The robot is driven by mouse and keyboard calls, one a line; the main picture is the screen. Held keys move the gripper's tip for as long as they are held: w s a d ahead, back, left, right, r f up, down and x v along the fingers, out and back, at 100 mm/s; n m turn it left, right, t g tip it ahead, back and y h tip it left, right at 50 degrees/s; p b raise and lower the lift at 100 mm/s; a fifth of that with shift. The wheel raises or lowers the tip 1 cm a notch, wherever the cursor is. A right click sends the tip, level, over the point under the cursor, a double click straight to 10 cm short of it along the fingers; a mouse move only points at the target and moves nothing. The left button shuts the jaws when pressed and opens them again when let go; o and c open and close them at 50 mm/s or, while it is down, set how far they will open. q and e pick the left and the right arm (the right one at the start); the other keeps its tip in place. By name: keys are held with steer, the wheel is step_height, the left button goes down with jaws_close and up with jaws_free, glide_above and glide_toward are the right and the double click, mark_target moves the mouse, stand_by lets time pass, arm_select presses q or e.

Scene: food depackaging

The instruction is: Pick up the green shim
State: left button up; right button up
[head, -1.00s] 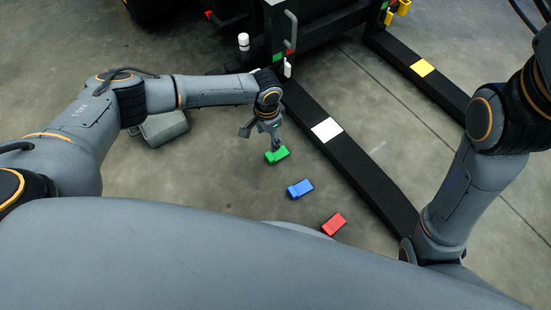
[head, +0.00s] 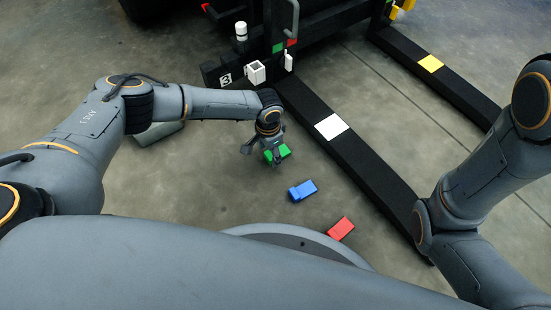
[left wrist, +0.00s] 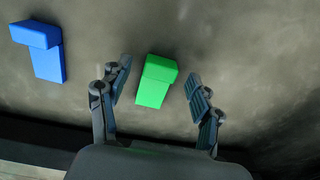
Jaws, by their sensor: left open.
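The green shim (head: 284,151) lies on the concrete floor, partly hidden by my left gripper (head: 265,158) in the head view. In the left wrist view the green shim (left wrist: 156,81) shows whole between the two spread fingers of my left gripper (left wrist: 157,88), with a gap on each side. The left gripper is open and empty, and points down at the shim. My right arm is in the head view at the right, but its gripper is out of view.
A blue shim (head: 302,190) and a red shim (head: 341,229) lie on the floor nearer to me. A long black beam with a white square (head: 331,126) runs to their right. A second beam carries a yellow square (head: 430,63). The floor around the shims is clear.

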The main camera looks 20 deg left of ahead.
arm_select(q)
steer(key=shift+f, duration=0.4)
jaws_close()
steer(key=shift+r, duration=0.15)
